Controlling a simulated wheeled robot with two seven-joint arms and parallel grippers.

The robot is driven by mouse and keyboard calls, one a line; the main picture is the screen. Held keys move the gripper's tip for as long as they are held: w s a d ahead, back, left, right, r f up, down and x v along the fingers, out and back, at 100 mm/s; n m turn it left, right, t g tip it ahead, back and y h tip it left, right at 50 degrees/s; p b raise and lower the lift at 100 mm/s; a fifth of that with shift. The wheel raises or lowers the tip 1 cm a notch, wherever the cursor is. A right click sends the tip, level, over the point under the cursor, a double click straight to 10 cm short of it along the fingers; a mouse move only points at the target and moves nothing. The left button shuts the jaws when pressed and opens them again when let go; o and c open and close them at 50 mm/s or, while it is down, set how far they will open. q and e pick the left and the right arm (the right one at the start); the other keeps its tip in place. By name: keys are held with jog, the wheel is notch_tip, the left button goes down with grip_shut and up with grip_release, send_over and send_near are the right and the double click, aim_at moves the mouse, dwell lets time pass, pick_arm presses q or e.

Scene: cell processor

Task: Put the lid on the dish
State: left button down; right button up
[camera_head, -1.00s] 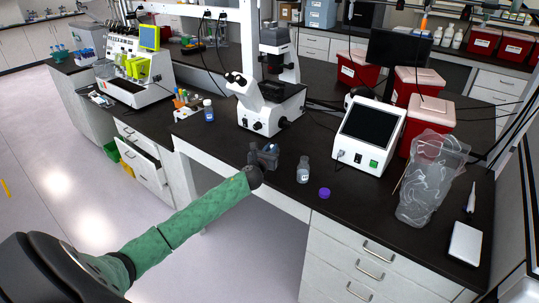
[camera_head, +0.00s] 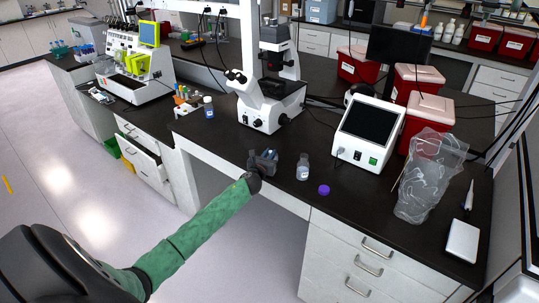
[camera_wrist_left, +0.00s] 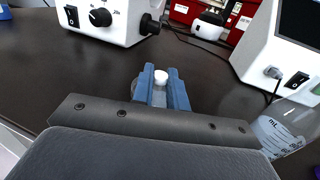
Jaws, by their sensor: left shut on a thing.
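My left gripper (camera_head: 266,157) is low over the black bench in front of the microscope. In the left wrist view its blue fingers (camera_wrist_left: 161,90) are shut on a small clear thing with a white top (camera_wrist_left: 160,77). I cannot tell whether this is the lid, the dish or something else. No dish can be made out clearly in either view; the gripper hides the bench beneath it. My right gripper is not in view.
A clear bottle (camera_head: 303,168) and a purple cap (camera_head: 323,190) stand right of the gripper. The microscope (camera_head: 268,92) is behind it. A white screen device (camera_head: 367,135) and a clear bag (camera_head: 430,177) are farther right. The bench's front edge is close.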

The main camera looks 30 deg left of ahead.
pick_arm(q)
jog(key=shift+f, duration=0.25)
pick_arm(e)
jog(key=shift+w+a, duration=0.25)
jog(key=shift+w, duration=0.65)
